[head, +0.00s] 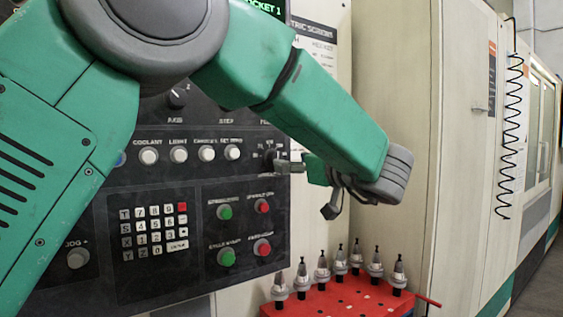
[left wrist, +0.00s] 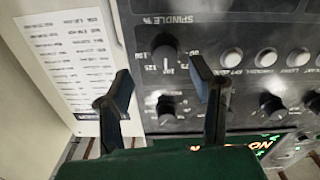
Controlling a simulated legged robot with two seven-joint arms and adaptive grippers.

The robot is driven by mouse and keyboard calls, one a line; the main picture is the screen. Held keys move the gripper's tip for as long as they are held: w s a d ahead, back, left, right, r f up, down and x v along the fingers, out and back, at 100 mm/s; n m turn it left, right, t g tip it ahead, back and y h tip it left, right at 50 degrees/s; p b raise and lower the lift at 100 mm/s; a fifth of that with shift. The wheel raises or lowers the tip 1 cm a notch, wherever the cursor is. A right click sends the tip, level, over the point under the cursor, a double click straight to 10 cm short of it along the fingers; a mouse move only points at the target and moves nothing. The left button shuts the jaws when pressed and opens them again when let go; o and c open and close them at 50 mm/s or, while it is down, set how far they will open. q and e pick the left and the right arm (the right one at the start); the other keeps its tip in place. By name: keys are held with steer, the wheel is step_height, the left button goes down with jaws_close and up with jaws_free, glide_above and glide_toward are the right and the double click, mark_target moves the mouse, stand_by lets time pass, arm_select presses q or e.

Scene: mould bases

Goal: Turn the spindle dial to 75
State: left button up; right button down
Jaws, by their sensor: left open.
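The spindle dial is a dark round knob on the black control panel. In the left wrist view the dial (left wrist: 165,52) sits below the lettering SPINDLE %, with small numbers around it. I cannot read its setting. In the head view the dial (head: 270,158) is partly hidden beside my gripper's finger. My left gripper (head: 308,188) is open at the panel's right edge, its fingers pointing toward the dial. In the left wrist view the gripper (left wrist: 160,72) has one finger on each side of the dial's line; I cannot tell whether they touch it. My right gripper is not in view.
White round buttons (head: 178,154) run left of the dial, with a keypad (head: 154,232) and green and red buttons below. A red rack (head: 340,302) with several tool holders stands below my gripper. In the left wrist view another knob (left wrist: 166,106) is close to the fingers.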

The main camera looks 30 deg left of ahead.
mark_target(275, 158)
arm_select(q)
steer(key=shift+x, duration=1)
steer(key=x, duration=0.3)
steer(key=shift+s+a+f, duration=0.15)
steer(key=shift+a, duration=0.35)
steer(key=shift+s+a, duration=0.1)
steer(key=shift+a, duration=0.2)
steer(key=shift+d, duration=0.75)
steer(key=c, duration=1.1)
steer(key=shift+a, duration=0.1)
steer(key=shift+c, duration=0.2)
